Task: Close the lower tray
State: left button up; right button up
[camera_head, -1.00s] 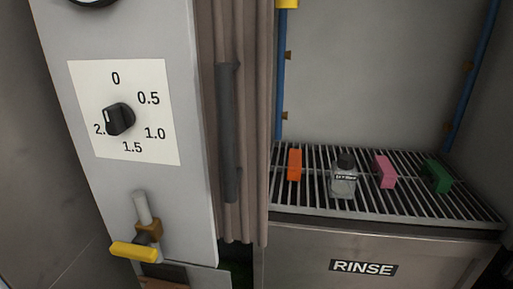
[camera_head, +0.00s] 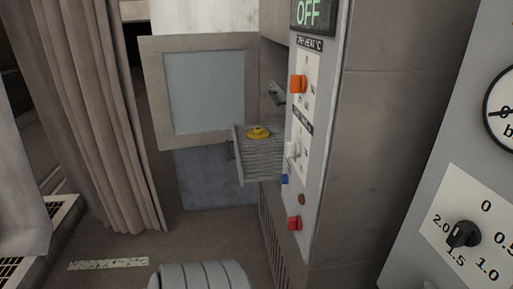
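A grey ribbed tray (camera_head: 262,165) sticks out of the front of a tall grey cabinet (camera_head: 360,150), near the middle of the view. A yellow object (camera_head: 258,131) lies on it, too small to name surely. A framed door (camera_head: 208,92) with a pale panel stands wide open at the cabinet's left. A small dark metal part shows above the tray inside the opening; I cannot tell whether it is another tray. Neither of my grippers is in view.
The cabinet's side panel carries an orange knob (camera_head: 298,84), a red button (camera_head: 294,223) and an "OFF" display (camera_head: 312,14). A brown curtain (camera_head: 100,110) hangs at the left. A dial panel (camera_head: 470,225) stands at the right. Floor below the tray looks clear.

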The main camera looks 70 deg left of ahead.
aim_at(239, 136)
jog(key=u, duration=3.15)
jog(key=i, duration=2)
jog(key=z, duration=0.75)
